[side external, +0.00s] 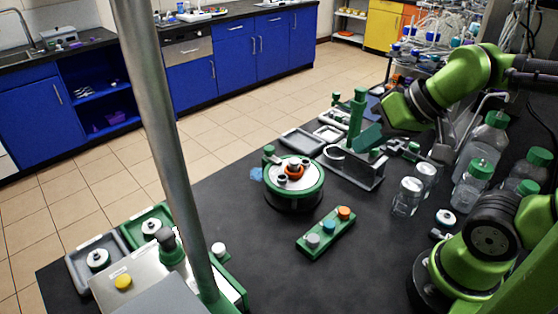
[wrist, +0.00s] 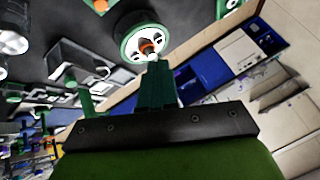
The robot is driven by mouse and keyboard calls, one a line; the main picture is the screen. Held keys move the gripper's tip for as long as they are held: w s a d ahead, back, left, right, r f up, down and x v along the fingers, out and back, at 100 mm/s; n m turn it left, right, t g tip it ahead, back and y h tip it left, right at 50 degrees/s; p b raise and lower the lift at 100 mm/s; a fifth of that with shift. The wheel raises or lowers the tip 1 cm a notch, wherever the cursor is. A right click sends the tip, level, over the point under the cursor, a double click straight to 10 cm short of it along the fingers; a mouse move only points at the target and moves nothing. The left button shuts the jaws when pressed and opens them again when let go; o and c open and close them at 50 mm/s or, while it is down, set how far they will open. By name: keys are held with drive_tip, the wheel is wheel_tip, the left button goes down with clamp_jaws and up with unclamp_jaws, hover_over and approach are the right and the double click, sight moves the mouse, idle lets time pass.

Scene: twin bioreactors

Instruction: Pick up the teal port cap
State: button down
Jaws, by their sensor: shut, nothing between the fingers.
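A green cap rack (side external: 322,238) lies on the dark bench at the middle of the side view. It carries a grey-blue cap (side external: 313,240), a bluer cap (side external: 328,227) and an orange cap (side external: 344,212). The bluer one is the closest to teal, but its exact shade is hard to tell. My gripper (side external: 360,143) is raised behind and to the right of the rack, well apart from it. Its dark green fingers are shut and empty; they also show in the wrist view (wrist: 155,80). The wrist view shows only the orange end of the rack at its top edge.
A round green-rimmed vessel lid (side external: 294,183) with an orange ring stands left of the rack. A grey stand with a green post (side external: 356,125) is close to my gripper. Clear bottles (side external: 408,196) stand at the right. A metal pole (side external: 165,130) crosses the left. Bench around the rack is clear.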

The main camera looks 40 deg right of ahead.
drive_tip(key=c, duration=0.8)
unclamp_jaws()
drive_tip(key=n+g+h, duration=0.2)
drive_tip(key=n+g, duration=0.2)
drive_tip(key=g, duration=0.3)
hover_over(328, 222)
wheel_tip(328, 222, down, 6)
drive_tip(key=f, duration=1.1)
drive_tip(key=shift+d, duration=0.25)
drive_tip(key=shift+a+f, duration=0.15)
drive_tip(key=shift+f, duration=1.2)
drive_tip(key=shift+a+f, duration=0.1)
drive_tip(key=shift+f, duration=1.2)
